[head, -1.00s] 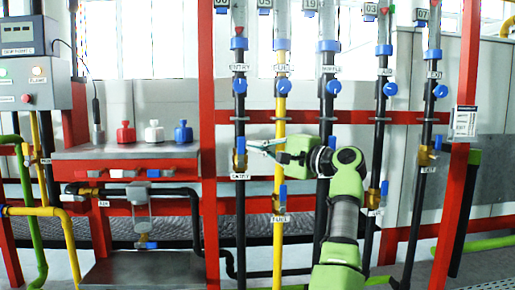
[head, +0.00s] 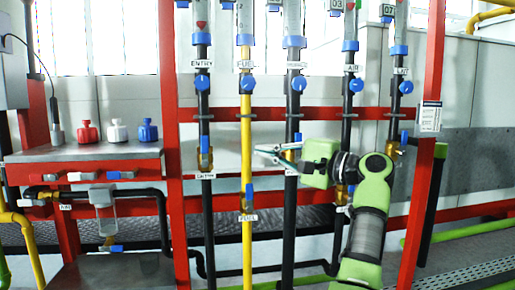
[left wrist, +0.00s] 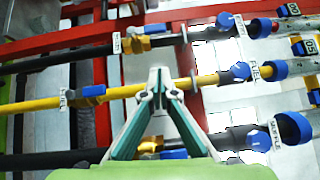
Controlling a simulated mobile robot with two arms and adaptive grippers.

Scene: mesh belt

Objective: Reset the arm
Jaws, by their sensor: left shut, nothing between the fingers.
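My left gripper (head: 264,149) is at the end of my green arm, which reaches up from the bottom right in the head view. Its fingers point left, just right of the yellow fuel pipe (head: 246,125) and across the black muffle pipe (head: 292,110) in the picture. In the left wrist view the fingertips (left wrist: 162,76) meet, shut and empty, appearing over the yellow fuel pipe (left wrist: 115,92). I cannot tell whether they touch a pipe. My right gripper is not in view.
Black pipes with blue valve handles stand on a red frame (head: 169,130). The entry pipe (head: 204,120) has a brass valve (head: 205,156). Red, white and blue containers stand on a bench (head: 90,152) at left. Grey panels (head: 470,150) are behind at right.

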